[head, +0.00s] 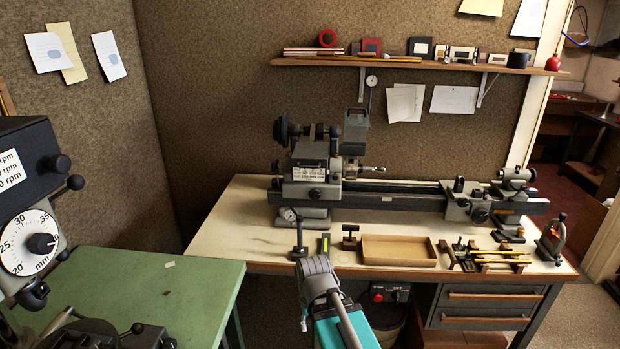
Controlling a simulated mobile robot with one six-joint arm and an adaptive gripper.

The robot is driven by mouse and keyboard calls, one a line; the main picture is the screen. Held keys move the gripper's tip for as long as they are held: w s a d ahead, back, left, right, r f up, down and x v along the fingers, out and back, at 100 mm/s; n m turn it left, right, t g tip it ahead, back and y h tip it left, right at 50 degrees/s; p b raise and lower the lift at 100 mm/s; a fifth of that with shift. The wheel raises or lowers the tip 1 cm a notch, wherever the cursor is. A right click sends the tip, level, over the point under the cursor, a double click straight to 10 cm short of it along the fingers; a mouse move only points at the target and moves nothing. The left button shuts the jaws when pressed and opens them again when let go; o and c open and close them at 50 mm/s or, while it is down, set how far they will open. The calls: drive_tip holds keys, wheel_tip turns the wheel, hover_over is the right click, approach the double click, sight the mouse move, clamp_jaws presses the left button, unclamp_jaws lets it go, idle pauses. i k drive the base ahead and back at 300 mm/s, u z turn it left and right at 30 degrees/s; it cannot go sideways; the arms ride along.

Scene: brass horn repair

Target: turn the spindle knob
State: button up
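A lathe (400,195) stands on the pale bench top, with its headstock (311,172) at the left end. A dark round wheel (283,130) sticks out at the headstock's upper left, and a small dark knob (314,193) sits on its front. At the left edge, a dark machine carries rpm labels and a white mm dial with a black knob (42,243) at its centre. I cannot tell which of these is the spindle knob. My arm, teal and grey, rises from the bottom middle in front of the bench. My gripper cannot be made out.
A wooden tray (366,258) and several small tools lie along the bench's front. A green table (195,282) stands at the lower left, with floor between it and the bench. A shelf (420,65) hangs above the lathe. A doorway opens at the right.

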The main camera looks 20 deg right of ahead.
sight(315, 195)
drive_tip(key=k, duration=1.35)
drive_tip(key=z, duration=0.55)
drive_tip(key=i, duration=2)
drive_tip(key=u, duration=0.45)
